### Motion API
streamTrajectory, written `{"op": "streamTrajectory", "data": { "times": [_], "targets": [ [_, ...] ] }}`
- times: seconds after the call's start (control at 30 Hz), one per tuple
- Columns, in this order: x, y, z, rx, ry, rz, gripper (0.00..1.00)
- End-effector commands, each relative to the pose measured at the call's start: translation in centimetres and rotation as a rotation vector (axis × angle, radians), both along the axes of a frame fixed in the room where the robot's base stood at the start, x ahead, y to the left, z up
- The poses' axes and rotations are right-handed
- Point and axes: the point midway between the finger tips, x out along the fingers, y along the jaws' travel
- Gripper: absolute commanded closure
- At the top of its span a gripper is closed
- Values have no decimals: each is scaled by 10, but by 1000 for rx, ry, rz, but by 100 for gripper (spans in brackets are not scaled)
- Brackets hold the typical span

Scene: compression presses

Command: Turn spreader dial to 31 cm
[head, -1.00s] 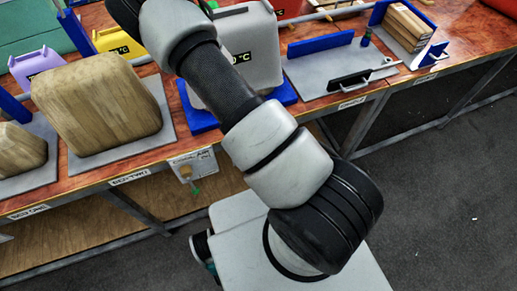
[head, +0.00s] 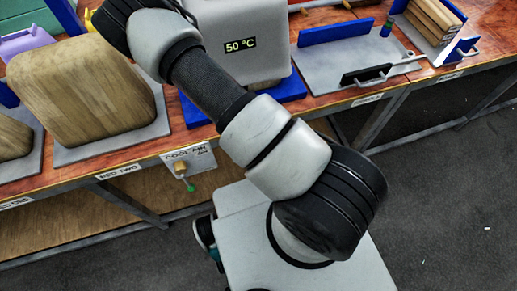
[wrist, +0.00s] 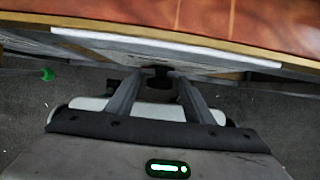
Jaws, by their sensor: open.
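My gripper (wrist: 160,82) shows in the wrist view with its two fingers apart, below the wooden edge of the bench (wrist: 240,47). A small dark piece (wrist: 158,70) sits at the fingertips, under the bench edge. I cannot tell whether it is the spreader dial or whether the fingers touch it. No dial reading of 31 cm or other scale is legible in either view. My gripper is out of sight in the head view, where my arm reaches up to the top left.
A cool-air panel (head: 206,161) with a green-tipped lever hangs from the bench front. A wooden block (head: 80,95), a grey container (head: 225,70) reading 50 °C, and a grey plate with a blue fence (head: 335,31) stand on the bench. Open grey floor (head: 440,200) lies right.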

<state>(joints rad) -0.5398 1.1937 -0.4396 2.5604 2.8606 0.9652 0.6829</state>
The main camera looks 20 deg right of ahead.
Motion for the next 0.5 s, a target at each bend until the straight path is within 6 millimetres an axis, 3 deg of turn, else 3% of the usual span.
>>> {"op": "streamTrajectory", "data": {
  "times": [0.03,0.23,0.5],
  "targets": [
    [0,0,0,0,0,0,54],
    [0,0,0,0,0,0,88],
    [1,-1,-1,22,-1,-3,90]
  ]
}}
